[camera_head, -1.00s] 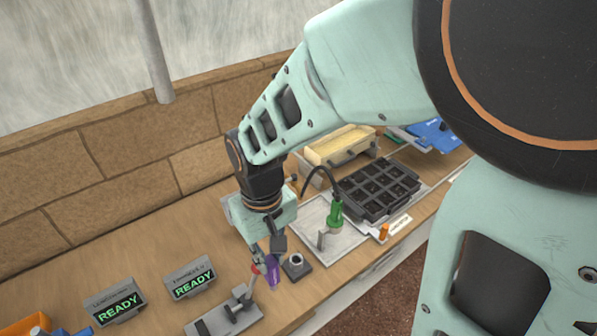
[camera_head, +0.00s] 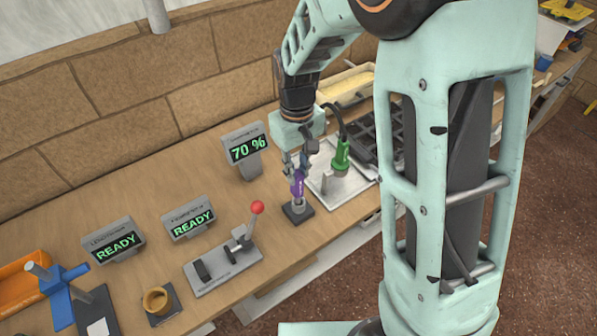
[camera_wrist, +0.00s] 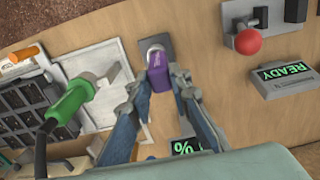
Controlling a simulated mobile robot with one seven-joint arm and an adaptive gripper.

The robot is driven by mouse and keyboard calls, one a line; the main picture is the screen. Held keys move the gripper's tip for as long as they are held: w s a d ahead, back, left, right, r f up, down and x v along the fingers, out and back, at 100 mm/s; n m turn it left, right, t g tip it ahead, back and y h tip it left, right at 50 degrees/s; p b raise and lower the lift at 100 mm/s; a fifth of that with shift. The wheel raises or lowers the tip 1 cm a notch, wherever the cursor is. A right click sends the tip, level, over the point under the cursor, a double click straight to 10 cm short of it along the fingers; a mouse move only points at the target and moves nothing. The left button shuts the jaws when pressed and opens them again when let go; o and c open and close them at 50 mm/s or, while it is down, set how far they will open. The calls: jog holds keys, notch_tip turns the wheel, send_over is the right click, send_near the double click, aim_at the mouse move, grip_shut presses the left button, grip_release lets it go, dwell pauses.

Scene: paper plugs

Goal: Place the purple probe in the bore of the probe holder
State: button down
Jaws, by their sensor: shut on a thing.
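The purple probe (camera_head: 297,187) is held upright in my gripper (camera_head: 298,170), whose fingers are shut on its upper part. The probe holder (camera_head: 298,213), a dark square base with a round collar, is directly below it on the bench. In the wrist view the purple probe (camera_wrist: 159,77) lies in line with the pale ring of the probe holder (camera_wrist: 156,44) and partly covers it. The lower end of the probe meets the collar in the picture. I cannot tell how deep it sits in the bore, which is hidden.
A lever fixture with a red knob (camera_head: 257,208) stands to the left. A 70 % display (camera_head: 248,150) is behind. The green tool (camera_head: 342,156) stands on a metal plate (camera_head: 322,190) at right. READY displays (camera_head: 189,220) and a yellow ring (camera_head: 157,300) are farther left.

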jog(key=shift+w+d+f, duration=0.15)
jog(key=shift+w+f, duration=0.15)
jog(key=shift+f, duration=0.15)
jog(key=shift+w+d+f+b, duration=0.1)
jog(key=shift+w+f+b, duration=0.05)
jog(key=shift+f+b, duration=0.65)
jog(key=shift+w+f+b, duration=0.1)
jog(key=shift+f+b, duration=0.45)
jog(key=shift+f, duration=0.35)
jog(key=shift+f, duration=0.2)
jog(key=c, duration=1.8)
grip_release()
jog(key=shift+o, duration=0.2)
jog(key=shift+r, duration=0.1)
notch_tip(320, 180, up, 12)
jog(key=shift+r, duration=0.15)
